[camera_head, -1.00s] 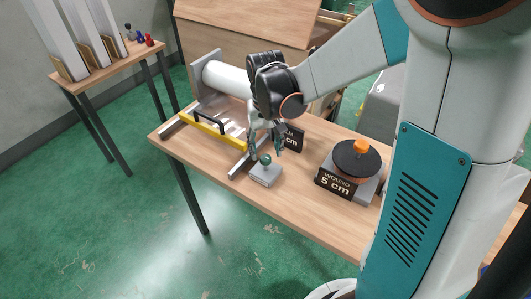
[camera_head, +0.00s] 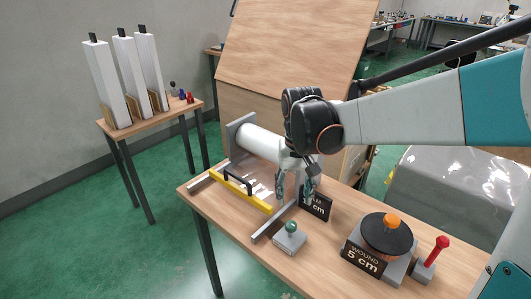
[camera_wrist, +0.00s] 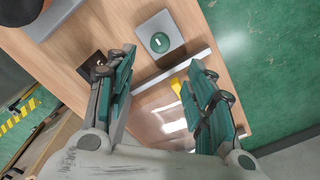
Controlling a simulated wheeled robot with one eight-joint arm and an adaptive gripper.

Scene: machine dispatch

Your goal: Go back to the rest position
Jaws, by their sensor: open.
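My gripper (camera_head: 294,194) is open and empty above the wooden table (camera_head: 222,218). It hangs near the end of a white roll (camera_head: 258,143) and in front of a dark sign ending in "cm" (camera_head: 317,206). A green-knobbed button on a grey base (camera_head: 289,238) stands just below and in front of it. In the wrist view the two teal fingers (camera_wrist: 157,88) are spread apart, with the green button (camera_wrist: 160,43) beyond them and nothing between them.
A yellow-edged bar with a black handle (camera_head: 246,194) lies left of the gripper. A black disc with an orange knob (camera_head: 387,235), a "WOUND 5 cm" sign (camera_head: 363,258) and a red-handled lever (camera_head: 431,261) stand to the right. A side table (camera_head: 150,124) holds tall white columns.

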